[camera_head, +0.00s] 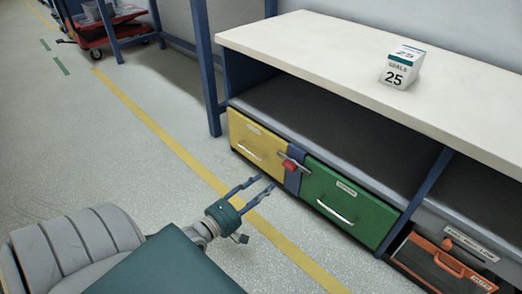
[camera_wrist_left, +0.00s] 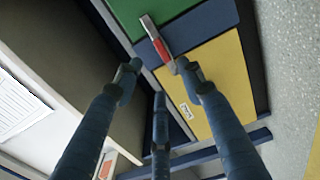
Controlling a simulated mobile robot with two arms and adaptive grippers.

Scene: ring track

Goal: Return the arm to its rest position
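My left gripper (camera_head: 264,184) reaches toward the front of the bench, low over the floor. Its blue fingers are spread apart with nothing between them; they also show in the left wrist view (camera_wrist_left: 159,70). A red-and-grey handle (camera_head: 290,165) sits on the blue post between the yellow drawer (camera_head: 256,146) and the green drawer (camera_head: 350,205). In the head view the fingertips are a little short of this handle, apart from it. The handle also shows beyond the fingers in the wrist view (camera_wrist_left: 157,42). My right gripper is not in view.
A white bench top (camera_head: 330,50) carries a white "SEALS 25" box (camera_head: 400,68). An orange-fronted bin (camera_head: 445,264) is at the lower right. A red cart (camera_head: 100,30) stands far left. Open floor with a yellow line (camera_head: 150,120) lies left of the bench.

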